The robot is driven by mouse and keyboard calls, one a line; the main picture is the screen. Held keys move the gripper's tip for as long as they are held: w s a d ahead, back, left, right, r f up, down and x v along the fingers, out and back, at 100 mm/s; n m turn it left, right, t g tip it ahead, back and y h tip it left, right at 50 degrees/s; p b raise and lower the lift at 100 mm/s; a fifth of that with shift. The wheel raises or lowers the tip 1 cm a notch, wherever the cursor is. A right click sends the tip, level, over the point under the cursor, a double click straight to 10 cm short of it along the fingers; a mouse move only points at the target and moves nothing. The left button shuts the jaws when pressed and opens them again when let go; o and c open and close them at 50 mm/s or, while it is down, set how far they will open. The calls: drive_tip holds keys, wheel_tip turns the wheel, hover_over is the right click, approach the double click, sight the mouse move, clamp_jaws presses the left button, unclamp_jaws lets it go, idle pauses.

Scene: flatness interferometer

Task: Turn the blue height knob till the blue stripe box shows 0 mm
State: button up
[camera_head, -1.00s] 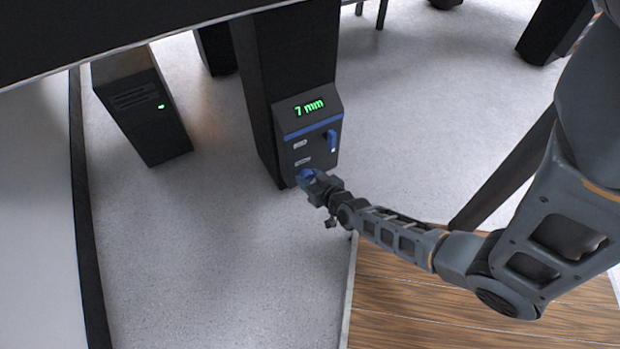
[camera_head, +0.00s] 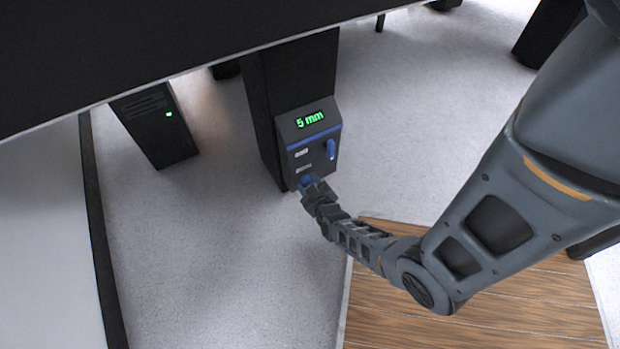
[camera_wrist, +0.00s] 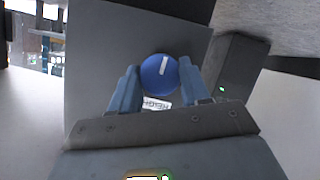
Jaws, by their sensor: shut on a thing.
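The blue stripe box (camera_head: 326,142) is a dark box on a black leg, with a blue stripe below its green display (camera_head: 311,119). The display reads 5 mm. The blue height knob (camera_wrist: 159,73) is round with a white mark that points up and slightly right in the wrist view. A label partly reading HEIGHT lies by it. My gripper (camera_wrist: 155,78) is shut on the knob, one finger at each side. In the head view the knob (camera_head: 306,181) is low on the box and partly hidden by my gripper.
A dark case (camera_head: 155,125) with a green light stands on the floor at left. A black tabletop edge (camera_head: 200,65) overhangs above. A wooden surface (camera_head: 460,300) is at lower right.

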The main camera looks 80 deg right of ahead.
drive_tip(key=n+g+h, duration=0.1)
drive_tip(key=n, duration=0.2)
drive_tip(key=shift+w+a+f+h+p, duration=0.1)
drive_tip(key=shift+h+p, duration=0.25)
drive_tip(key=shift+h, duration=0.05)
drive_tip(key=n+h+b, duration=0.1)
drive_tip(key=n, duration=0.1)
drive_tip(key=shift+f+n+g, duration=0.15)
drive_tip(key=shift+n+g, duration=0.25)
drive_tip(key=shift+a+n+h+b, duration=0.1)
drive_tip(key=shift+n+h+b, duration=0.6)
drive_tip(key=shift+n, duration=0.3)
drive_tip(key=o, duration=1)
drive_tip(key=shift+o, duration=0.2)
drive_tip(key=p+v, duration=0.2)
drive_tip(key=v, duration=0.5)
drive_tip(key=shift+a+p, duration=0.3)
drive_tip(key=shift+a, duration=0.1)
